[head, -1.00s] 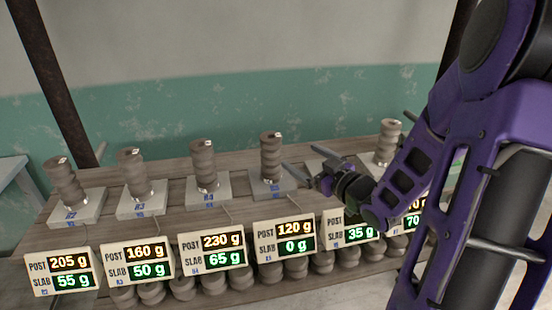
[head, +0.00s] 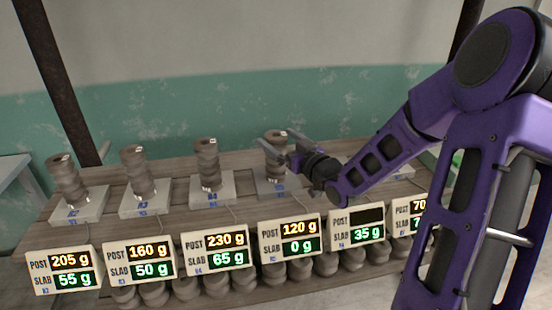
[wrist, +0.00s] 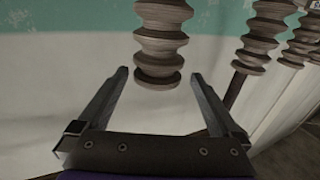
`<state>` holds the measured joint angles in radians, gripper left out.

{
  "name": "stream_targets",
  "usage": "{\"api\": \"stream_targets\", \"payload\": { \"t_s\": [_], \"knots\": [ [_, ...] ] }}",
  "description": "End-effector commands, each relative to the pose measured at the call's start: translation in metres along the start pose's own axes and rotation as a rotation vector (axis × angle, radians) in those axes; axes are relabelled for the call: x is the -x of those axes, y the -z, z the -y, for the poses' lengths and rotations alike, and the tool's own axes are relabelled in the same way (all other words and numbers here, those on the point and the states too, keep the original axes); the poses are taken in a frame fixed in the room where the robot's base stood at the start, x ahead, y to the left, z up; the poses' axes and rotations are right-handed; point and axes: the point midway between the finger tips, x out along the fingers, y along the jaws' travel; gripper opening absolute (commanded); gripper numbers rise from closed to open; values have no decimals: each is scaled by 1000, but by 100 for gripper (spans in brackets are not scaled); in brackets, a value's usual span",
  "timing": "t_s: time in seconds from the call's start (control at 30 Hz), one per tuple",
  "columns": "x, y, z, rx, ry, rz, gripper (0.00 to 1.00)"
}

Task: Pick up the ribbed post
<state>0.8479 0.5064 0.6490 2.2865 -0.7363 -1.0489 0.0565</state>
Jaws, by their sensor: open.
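Several grey-brown ribbed posts stand upright on pale slabs along a wooden bench. One ribbed post (head: 275,148), above the 120 g display, has my gripper (head: 284,146) right at it. In the wrist view the post (wrist: 162,45) lies ahead of and between the fingertips of my gripper (wrist: 158,76), with space on both sides. The jaws are open and nothing is held. The post's slab (head: 267,187) is partly visible; the gripper hides part of the post's right side.
Other posts (head: 207,165) (head: 138,172) (head: 68,180) stand to the left. Displays (head: 291,237) line the bench front, with several stacked ribbed pieces (head: 300,268) below. The display to the right (head: 357,226) has a blank post line. My arm covers the bench's right end.

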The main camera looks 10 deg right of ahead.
Motion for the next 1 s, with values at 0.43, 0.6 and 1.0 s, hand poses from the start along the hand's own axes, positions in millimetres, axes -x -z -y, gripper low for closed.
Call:
{"api": "stream_targets", "payload": {
  "t_s": [0.43,0.6,1.0],
  "knots": [
    [-51,-4,-3,0,1,-1,100],
    [-54,-4,-3,0,0,0,100],
    [-53,-4,-3,1,0,0,46]
  ]
}}
